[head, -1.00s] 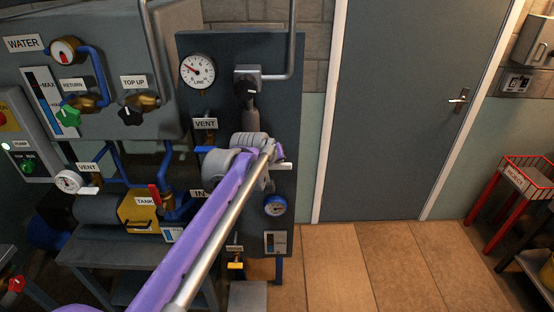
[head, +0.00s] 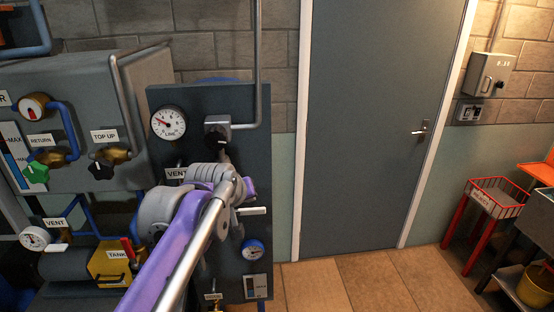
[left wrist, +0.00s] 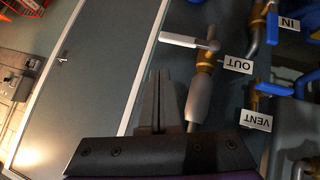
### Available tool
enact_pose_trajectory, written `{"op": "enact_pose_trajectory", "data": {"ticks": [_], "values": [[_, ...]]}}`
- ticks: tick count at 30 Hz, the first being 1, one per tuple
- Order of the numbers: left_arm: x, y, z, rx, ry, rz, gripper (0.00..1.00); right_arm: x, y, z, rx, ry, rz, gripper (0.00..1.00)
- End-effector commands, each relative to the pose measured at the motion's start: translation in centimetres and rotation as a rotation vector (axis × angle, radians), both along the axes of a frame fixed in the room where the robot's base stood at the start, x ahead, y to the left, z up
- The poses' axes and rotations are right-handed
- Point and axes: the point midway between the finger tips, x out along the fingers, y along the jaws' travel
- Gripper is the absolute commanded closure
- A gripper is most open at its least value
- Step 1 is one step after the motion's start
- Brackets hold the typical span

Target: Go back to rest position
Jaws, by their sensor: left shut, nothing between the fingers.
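My left gripper (left wrist: 160,98) shows in the left wrist view as two dark fingers, close together with nothing between them. They are in front of the grey panel (left wrist: 190,85), beside a valve with a white lever (left wrist: 190,41) and a grey cylindrical grip (left wrist: 200,97), with an OUT label (left wrist: 238,64) near it. In the head view my purple left arm reaches up from the bottom to the panel (head: 270,150). Its grey wrist covers part of the panel, and the fingers are hidden there. My right gripper is in neither view.
The panel carries a LINE gauge (head: 168,122) and a small blue gauge (head: 253,249). A tank unit (head: 100,80) with valves and pipes stands at left. A grey door (head: 385,130) is right of the panel, with clear tiled floor (head: 370,283) before it. A red-framed basket stand (head: 495,200) is at far right.

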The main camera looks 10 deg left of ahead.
Motion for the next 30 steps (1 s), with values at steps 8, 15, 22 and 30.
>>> {"op": "enact_pose_trajectory", "data": {"ticks": [8,15,22,30], "values": [[-14.7,0.5,-12.0,0.168,0.161,-0.153,1.0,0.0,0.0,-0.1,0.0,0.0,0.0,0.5],[-24.9,1.0,-21.4,0.271,0.273,-0.268,1.0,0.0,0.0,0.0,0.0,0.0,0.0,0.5],[-27.8,1.1,-24.3,0.3,0.308,-0.305,1.0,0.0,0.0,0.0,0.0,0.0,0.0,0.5],[-27.8,1.1,-24.2,0.3,0.307,-0.304,1.0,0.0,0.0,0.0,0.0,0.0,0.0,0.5]]}}
